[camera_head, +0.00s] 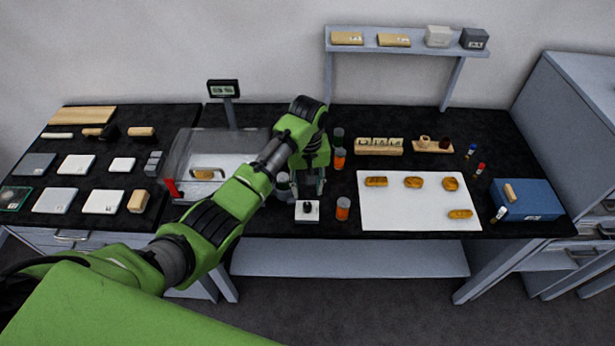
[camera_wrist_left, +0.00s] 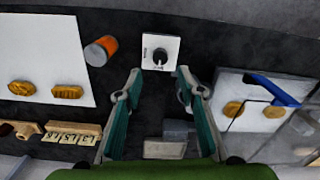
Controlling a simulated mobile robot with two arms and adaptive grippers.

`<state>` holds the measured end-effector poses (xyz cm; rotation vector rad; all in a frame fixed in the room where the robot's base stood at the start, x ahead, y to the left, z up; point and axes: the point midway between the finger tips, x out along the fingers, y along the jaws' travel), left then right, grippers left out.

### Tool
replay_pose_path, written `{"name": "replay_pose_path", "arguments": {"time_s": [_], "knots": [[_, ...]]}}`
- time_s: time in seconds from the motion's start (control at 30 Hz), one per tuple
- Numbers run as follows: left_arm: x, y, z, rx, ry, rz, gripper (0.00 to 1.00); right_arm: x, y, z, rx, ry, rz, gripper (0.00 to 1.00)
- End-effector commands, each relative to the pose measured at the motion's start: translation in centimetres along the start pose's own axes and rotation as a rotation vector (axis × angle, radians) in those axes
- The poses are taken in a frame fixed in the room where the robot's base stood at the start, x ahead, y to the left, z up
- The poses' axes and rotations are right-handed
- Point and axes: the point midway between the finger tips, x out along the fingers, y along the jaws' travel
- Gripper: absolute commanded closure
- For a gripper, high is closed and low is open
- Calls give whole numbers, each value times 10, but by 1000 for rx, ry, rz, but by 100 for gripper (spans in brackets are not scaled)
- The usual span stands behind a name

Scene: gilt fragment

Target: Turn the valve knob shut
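The valve knob (camera_head: 307,206) is a small black knob on a square white plate (camera_head: 308,216) near the table's front edge. In the left wrist view the knob (camera_wrist_left: 160,56) sits on its plate with printed marks beside it, just beyond my fingertips. My left gripper (camera_head: 308,190) hangs just behind the plate in the head view, partly hidden by its own arm. In the wrist view my left gripper (camera_wrist_left: 159,78) has its two teal-padded fingers spread apart with nothing between the tips. My right gripper is not in view.
An orange jar (camera_head: 343,209) stands right of the plate; another orange jar (camera_head: 340,159) is farther back. A white sheet (camera_head: 410,210) with several golden pieces lies to the right. A clear-walled balance case (camera_head: 215,150) stands left. A blue box (camera_head: 535,200) is far right.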

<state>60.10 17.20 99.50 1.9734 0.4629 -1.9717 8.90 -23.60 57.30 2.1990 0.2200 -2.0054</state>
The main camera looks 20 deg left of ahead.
Motion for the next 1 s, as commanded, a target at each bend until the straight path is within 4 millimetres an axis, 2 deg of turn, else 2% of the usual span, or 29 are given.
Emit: {"name": "replay_pose_path", "arguments": {"time_s": [0.1, 0.33, 0.87, 1.0], "knots": [[-23, 0, -1, -1, 3, 2, 64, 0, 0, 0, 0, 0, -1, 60], [-46, 0, -1, -1, 1, 1, 64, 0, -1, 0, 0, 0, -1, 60], [-47, 0, 0, 0, 0, 0, 64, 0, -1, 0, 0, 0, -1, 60], [-38, -2, 7, 19, 2, 5, 64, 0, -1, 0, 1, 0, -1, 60]]}}
